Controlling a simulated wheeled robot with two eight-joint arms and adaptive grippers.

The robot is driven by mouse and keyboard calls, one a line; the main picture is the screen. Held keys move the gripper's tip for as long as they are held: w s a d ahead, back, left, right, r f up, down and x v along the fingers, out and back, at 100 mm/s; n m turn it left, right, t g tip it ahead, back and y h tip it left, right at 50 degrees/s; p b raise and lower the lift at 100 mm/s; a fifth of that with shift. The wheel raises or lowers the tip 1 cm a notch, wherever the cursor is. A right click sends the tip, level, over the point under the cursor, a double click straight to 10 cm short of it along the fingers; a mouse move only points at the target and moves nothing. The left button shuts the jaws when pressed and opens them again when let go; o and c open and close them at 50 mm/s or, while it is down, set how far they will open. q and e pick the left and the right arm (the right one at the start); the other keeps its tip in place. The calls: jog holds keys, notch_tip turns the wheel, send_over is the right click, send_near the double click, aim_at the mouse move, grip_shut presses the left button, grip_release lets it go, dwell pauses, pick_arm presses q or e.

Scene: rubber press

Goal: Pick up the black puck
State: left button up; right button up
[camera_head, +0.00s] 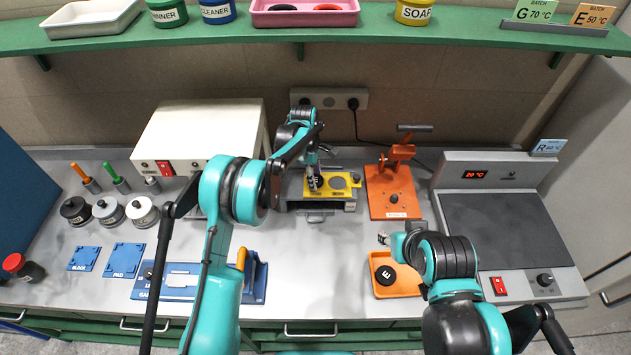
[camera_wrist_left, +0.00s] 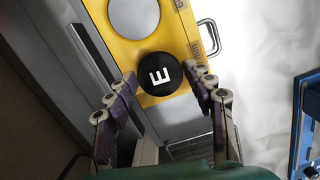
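A black puck with a white E (camera_wrist_left: 160,74) lies on a yellow plate (camera_wrist_left: 172,35) in the left wrist view, beside a round grey disc (camera_wrist_left: 134,14). My left gripper (camera_wrist_left: 160,76) is open, with one finger on each side of this puck; I cannot tell whether they touch it. In the head view my left gripper (camera_head: 314,181) points down at the left part of the yellow plate (camera_head: 345,194) and largely hides the puck there. Another black puck with an E (camera_head: 386,275) lies in an orange tray (camera_head: 398,291). My right gripper (camera_head: 385,240) is beside that tray, mostly hidden.
An orange hand press (camera_head: 394,190) stands right of the yellow plate. A grey hot plate (camera_head: 497,228) is at the right. A white box (camera_head: 190,135) stands behind my left arm. Pots (camera_head: 110,211) and blue mats (camera_head: 125,260) are at the left. A green shelf (camera_head: 380,38) runs above.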

pick_arm(q)
jog(key=c, duration=0.6)
jog(key=shift+r, duration=0.1)
jog(key=shift+c, duration=0.2)
